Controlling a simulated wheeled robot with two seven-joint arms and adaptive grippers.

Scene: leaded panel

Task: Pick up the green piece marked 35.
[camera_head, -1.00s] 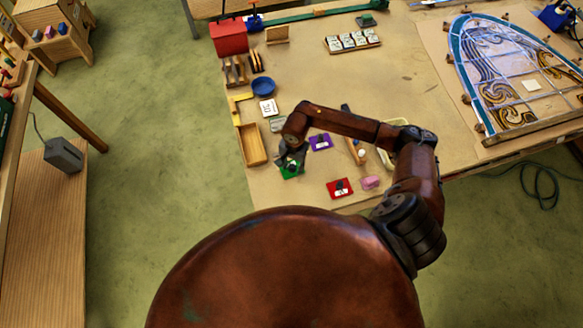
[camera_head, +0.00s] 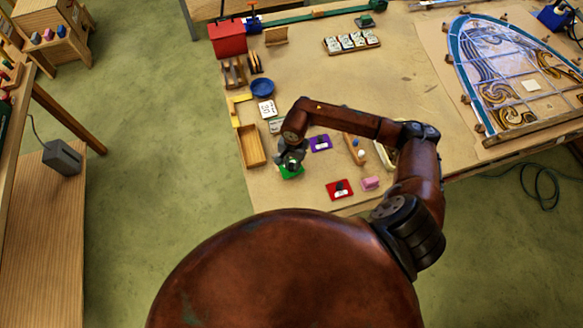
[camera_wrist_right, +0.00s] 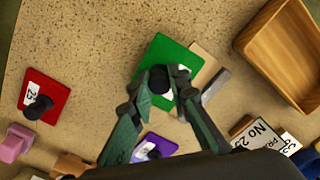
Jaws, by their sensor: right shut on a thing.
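The green piece (camera_head: 291,172) is a flat square with a dark knob, near the front left part of the table. It also shows in the wrist view (camera_wrist_right: 172,53). My right gripper (camera_head: 291,160) is directly over it. In the wrist view its two fingertips (camera_wrist_right: 161,82) are closed on the knob. The fingers mostly cover the white label, so I cannot read its number. I cannot tell whether the piece touches the table. My left gripper is not in view.
A purple piece (camera_head: 320,142) and a red piece (camera_head: 339,189) lie nearby, with a pink block (camera_head: 370,183) beside the red one. A wooden tray (camera_head: 251,146) stands to the left. The leaded panel (camera_head: 525,85) lies far right. The table's middle is clear.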

